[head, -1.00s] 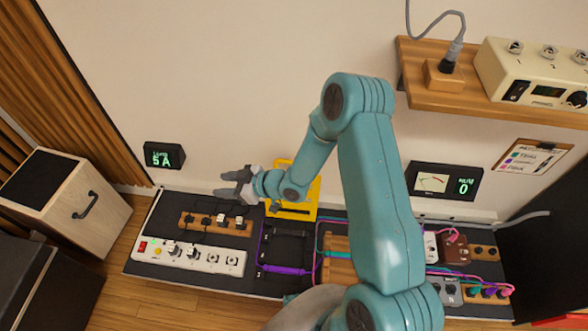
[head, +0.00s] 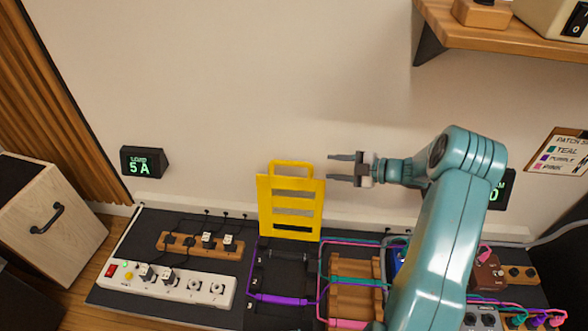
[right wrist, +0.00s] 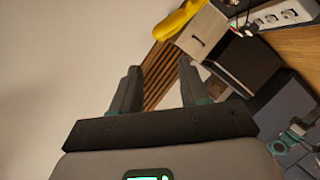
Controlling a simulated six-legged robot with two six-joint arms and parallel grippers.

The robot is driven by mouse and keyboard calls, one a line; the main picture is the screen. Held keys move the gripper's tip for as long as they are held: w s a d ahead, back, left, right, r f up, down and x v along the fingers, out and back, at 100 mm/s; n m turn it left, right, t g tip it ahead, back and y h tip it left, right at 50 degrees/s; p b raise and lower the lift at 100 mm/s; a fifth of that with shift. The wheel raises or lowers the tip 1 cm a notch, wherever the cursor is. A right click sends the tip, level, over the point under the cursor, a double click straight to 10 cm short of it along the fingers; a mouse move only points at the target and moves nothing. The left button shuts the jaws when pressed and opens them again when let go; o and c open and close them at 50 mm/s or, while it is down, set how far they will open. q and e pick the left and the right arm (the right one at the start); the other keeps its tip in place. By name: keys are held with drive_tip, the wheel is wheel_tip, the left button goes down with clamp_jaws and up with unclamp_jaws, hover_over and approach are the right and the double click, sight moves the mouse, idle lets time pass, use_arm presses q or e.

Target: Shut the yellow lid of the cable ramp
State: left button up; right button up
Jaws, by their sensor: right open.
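The yellow lid (head: 290,184) of the cable ramp stands upright against the wall side, with its handle loop at the top and slots across it. The ramp's black base (head: 280,268) lies open in front of it, with a purple cable running across it. My right gripper (head: 331,169) is open and empty just right of the lid's top, its fingers pointing left and apart from it. In the right wrist view both fingers (right wrist: 158,88) are spread, and a piece of the yellow lid (right wrist: 180,20) shows at the top. My left gripper is not seen in the head view.
Left of the ramp lie a white power strip (head: 180,285) and a wooden socket block (head: 177,241). Right of it is a wooden rack (head: 353,300) with coloured cables. A wooden shelf (head: 510,35) juts out at upper right. The wall above the lid is clear.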

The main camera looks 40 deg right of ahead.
sight(296, 164)
drive_tip(key=b+x, duration=0.3)
drive_tip(key=x, duration=0.9)
drive_tip(key=shift+w+a+f+b, duration=0.1)
drive_tip(key=shift+w+f+b, duration=0.1)
drive_tip(key=shift+b, duration=0.2)
drive_tip(key=shift+w+a, duration=0.2)
drive_tip(key=shift+w, duration=0.25)
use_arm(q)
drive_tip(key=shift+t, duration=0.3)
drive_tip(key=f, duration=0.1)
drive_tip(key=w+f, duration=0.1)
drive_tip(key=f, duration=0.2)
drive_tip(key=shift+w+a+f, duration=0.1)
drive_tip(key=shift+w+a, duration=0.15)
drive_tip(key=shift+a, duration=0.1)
use_arm(e)
drive_tip(key=shift+c, duration=0.2)
clamp_jaws()
